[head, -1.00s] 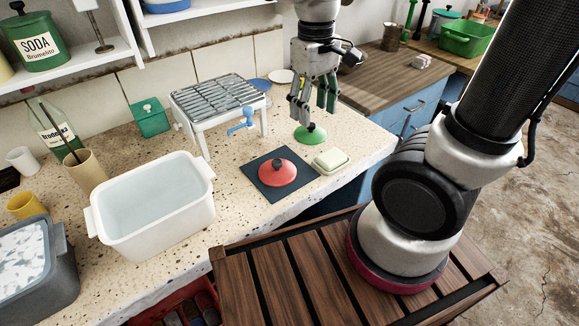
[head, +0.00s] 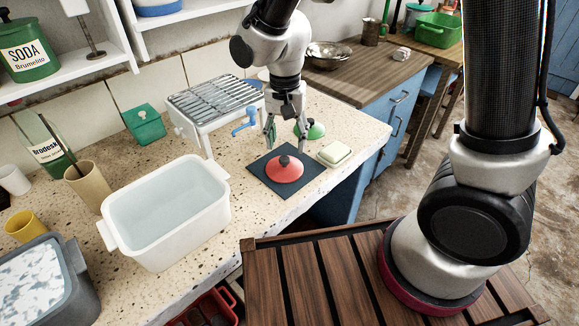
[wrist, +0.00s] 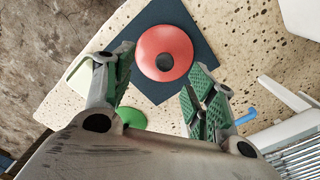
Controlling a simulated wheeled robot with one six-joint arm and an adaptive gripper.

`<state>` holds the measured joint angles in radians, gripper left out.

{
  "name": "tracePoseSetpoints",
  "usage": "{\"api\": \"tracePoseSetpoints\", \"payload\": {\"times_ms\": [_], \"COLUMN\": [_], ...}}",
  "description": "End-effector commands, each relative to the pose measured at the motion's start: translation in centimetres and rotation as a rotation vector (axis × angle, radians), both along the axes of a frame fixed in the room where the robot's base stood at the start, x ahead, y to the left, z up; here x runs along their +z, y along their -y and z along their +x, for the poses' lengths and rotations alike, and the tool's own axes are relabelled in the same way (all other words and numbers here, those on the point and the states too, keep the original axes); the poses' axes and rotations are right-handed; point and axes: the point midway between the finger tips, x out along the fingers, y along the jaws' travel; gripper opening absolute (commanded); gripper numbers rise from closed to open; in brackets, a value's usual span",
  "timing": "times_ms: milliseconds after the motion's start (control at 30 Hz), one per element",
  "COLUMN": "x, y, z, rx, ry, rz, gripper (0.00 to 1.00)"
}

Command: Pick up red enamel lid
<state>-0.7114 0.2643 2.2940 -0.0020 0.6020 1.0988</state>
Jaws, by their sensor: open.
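The red enamel lid (head: 285,169) with a dark knob lies on a dark square mat (head: 262,180) on the speckled stone counter. In the wrist view the lid (wrist: 164,53) shows ahead of and between the fingers, apart from them. My gripper (head: 285,142) is open and empty, above and just behind the lid in the head view. Its green-padded fingers also show in the wrist view (wrist: 155,95). The lid's knob (wrist: 165,62) is in clear view there.
A green lid (head: 311,130) lies just behind the mat, and a soap dish (head: 334,154) stands at its right. A white rack with a blue tap (head: 212,101) stands left of my gripper. A white basin (head: 217,196) sits at the front left.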

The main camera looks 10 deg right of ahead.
Motion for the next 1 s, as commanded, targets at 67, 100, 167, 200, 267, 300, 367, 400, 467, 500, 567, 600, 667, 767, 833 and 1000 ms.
{"api": "tracePoseSetpoints", "payload": {"times_ms": [67,100,167,200,267,300,367,400,467,500,567,600,667,767,833,1000], "x": [0.0,0.0,0.0,0.0,-0.3,-0.6,-1.3,-1.8,-2.5,-3.0,-3.8,-4.5,-5.5,-6.9,-7.6,-7.8], "y": [-0.2,-0.2,-0.3,-0.3,-0.3,-0.3,-0.3,-0.3,-0.2,-0.3,-0.3,-0.3,-0.3,-0.4,-0.4,-0.4], "z": [0.2,0.3,0.3,0.4,0.4,0.4,0.4,0.3,0.3,0.4,0.5,0.6,0.8,0.9,0.9,0.9], "rx": [-0.048,-0.069,-0.097,-0.112,-0.127,-0.134,-0.137,-0.136,-0.136,-0.135,-0.135,-0.135,-0.135,-0.134,-0.134,-0.133], "ry": [0.009,0.013,0.015,0.016,0.016,0.015,0.014,0.014,0.013,0.014,0.012,0.013,0.012,0.014,0.014,0.016], "rz": [0.007,0.009,0.012,0.013,0.012,0.011,0.010,0.009,0.009,0.009,0.009,0.009,0.009,0.010,0.010,0.012], "gripper": [0.56,0.56,0.56,0.56,0.56,0.56,0.56,0.56,0.56,0.56,0.56,0.56,0.56,0.56,0.56,0.56]}}
